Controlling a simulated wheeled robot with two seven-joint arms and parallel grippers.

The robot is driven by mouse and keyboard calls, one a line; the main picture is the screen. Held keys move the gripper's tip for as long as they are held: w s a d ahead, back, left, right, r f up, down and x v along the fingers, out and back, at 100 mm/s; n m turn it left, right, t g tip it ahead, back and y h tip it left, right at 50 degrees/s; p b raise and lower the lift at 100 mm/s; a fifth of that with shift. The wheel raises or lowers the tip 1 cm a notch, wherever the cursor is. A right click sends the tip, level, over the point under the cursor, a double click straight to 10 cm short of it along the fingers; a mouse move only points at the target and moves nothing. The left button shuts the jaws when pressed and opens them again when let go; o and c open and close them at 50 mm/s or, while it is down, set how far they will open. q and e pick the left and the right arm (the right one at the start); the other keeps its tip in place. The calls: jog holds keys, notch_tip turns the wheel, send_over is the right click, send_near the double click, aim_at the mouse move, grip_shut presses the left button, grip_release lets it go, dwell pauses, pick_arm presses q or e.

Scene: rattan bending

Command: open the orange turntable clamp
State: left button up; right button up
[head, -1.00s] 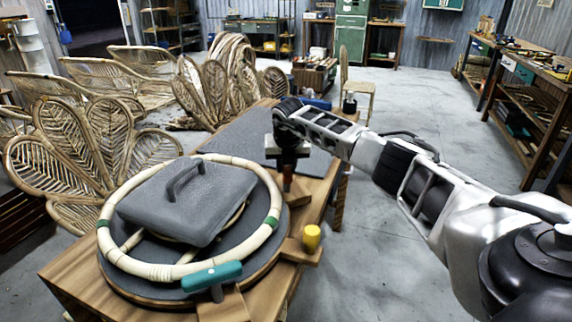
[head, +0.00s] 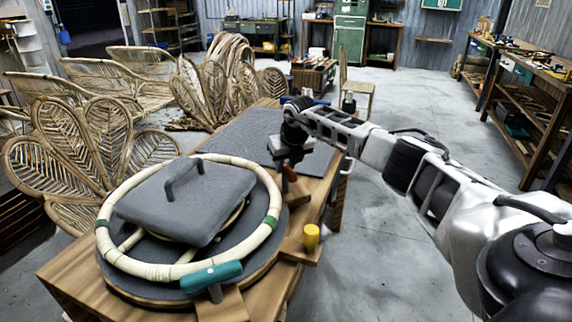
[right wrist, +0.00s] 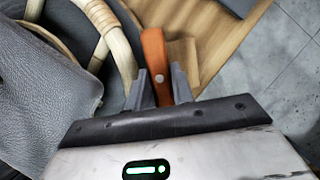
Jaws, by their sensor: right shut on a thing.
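The orange clamp handle (right wrist: 154,55) stands at the edge of the turntable (head: 262,255), beside the rattan ring (head: 277,190). In the head view only a small part of the orange clamp (head: 290,174) shows below my right gripper (head: 289,169). In the right wrist view my right gripper (right wrist: 160,82) has one finger on each side of the orange handle and is shut on it. The handle's lower end is hidden between the fingers. My left gripper is out of view.
A grey cushion with a handle (head: 185,205) lies over the ring. A grey mat (head: 245,140) covers the table behind. Open floor lies to the right.

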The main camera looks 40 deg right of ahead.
jog(key=o, duration=1)
jog(key=v, duration=1.6)
jog(key=shift+s, duration=0.15)
jog(key=shift+f, duration=0.15)
